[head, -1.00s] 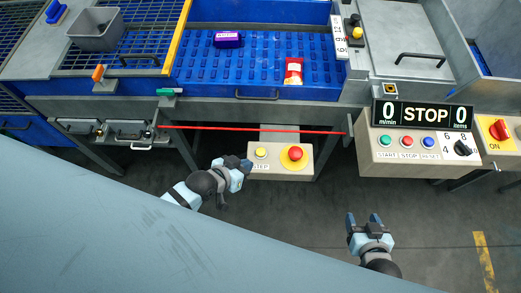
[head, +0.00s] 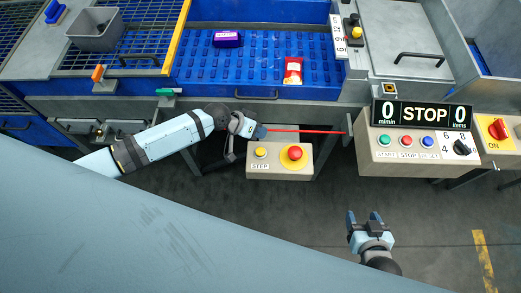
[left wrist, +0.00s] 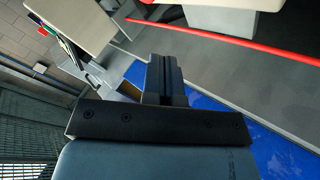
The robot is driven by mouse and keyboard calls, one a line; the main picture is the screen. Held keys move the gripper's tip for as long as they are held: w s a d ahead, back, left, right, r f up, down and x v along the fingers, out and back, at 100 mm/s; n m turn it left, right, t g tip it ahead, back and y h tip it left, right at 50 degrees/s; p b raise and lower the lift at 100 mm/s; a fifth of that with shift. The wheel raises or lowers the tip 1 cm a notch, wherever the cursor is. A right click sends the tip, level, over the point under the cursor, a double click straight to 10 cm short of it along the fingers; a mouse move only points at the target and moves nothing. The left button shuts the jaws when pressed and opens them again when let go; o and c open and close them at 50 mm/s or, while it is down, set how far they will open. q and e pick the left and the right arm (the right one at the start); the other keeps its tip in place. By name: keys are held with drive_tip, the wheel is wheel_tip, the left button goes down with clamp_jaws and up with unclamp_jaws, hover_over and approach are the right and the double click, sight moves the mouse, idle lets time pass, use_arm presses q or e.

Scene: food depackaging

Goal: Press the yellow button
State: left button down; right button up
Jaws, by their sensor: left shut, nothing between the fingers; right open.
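A small yellow button (head: 261,152) sits at the left of a beige control box (head: 270,173), above the word STEP. A large red button on a yellow disc (head: 295,154) is beside it on the same box. My left gripper (head: 263,131) is shut and empty, just above the yellow button in the head view and apart from it in the picture. Its closed fingers show in the left wrist view (left wrist: 165,78). My right gripper (head: 365,219) is open and empty over the floor, lower right of the box.
A red cord (head: 305,131) runs along the machine's front, close to my left gripper. A beige panel (head: 372,160) with START, STOP and RESET buttons stands to the right. The blue conveyor (head: 265,67) holds a purple pack (head: 227,39) and a red-and-white pack (head: 293,71).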

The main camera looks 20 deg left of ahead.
use_arm(q)
drive_tip(key=b, duration=0.6)
hover_over(260, 150)
wheel_tip(260, 150, down, 8)
drive_tip(key=shift+a+r, duration=0.1)
drive_tip(key=shift+r, duration=0.1)
drive_tip(key=shift+f+b, duration=0.6)
drive_tip(key=shift+b, duration=0.05)
drive_tip(key=shift+f, duration=0.1)
idle(0.9)
drive_tip(key=shift+f, duration=0.35)
